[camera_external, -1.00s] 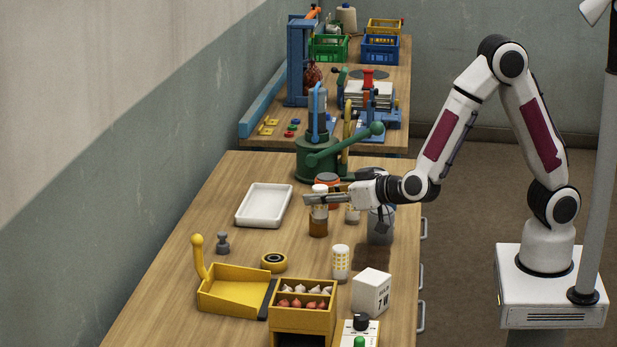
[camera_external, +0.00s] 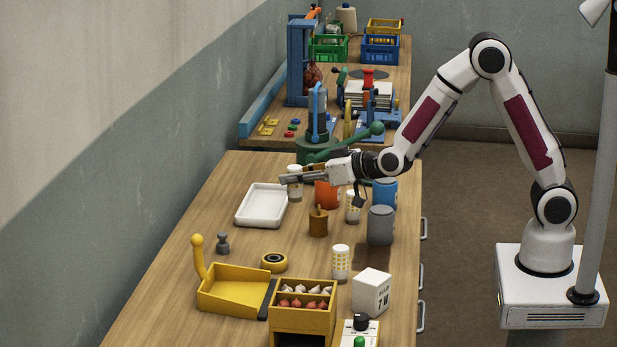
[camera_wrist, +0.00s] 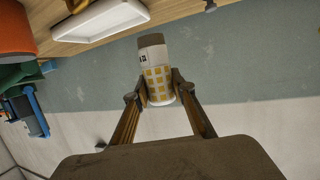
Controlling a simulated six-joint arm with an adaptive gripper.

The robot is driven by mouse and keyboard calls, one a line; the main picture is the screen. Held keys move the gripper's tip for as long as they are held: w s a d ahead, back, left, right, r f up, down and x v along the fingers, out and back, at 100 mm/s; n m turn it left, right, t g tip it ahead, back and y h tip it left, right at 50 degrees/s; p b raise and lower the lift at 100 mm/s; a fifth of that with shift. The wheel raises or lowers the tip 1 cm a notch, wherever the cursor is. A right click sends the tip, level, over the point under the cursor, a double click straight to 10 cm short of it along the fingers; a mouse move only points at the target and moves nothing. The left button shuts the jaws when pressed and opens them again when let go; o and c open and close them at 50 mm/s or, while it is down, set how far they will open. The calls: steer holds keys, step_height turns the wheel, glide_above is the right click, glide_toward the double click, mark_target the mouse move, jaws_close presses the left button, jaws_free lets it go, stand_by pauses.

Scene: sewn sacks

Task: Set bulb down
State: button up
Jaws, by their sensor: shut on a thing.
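My gripper (camera_external: 286,179) is shut on a white cylinder with yellow squares (camera_external: 295,194). In the wrist view the cylinder (camera_wrist: 157,75) sits between the two fingers (camera_wrist: 160,90), slightly tilted in the picture, with a grey-brown end at the top. In the external view it looks upright near the right back corner of a white tray (camera_external: 262,222). I cannot tell its height above the table. The yellow box (camera_external: 303,321) at the front holds several white and reddish bulb-shaped things (camera_external: 304,302).
A green press (camera_external: 320,150) is behind.

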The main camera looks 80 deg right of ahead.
steer(key=shift+w+a+n+y, duration=0.3)
steer(key=shift+w+n+y, duration=0.3)
steer(key=shift+w, duration=0.15)
steer(key=a+y, duration=0.1)
steer(key=a+n+y, duration=0.1)
steer(key=a, duration=0.1)
steer(key=w+a+n, duration=0.1)
steer(key=shift+a+f+y, duration=0.2)
steer(key=shift+f+y, duration=0.2)
step_height(320, 180, down, 6)
steer(key=shift+f, duration=0.15)
steer(key=shift+f, duration=0.1)
stand_by(0.3)
steer(key=shift+f, duration=1.75)
steer(key=shift+f, duration=0.1)
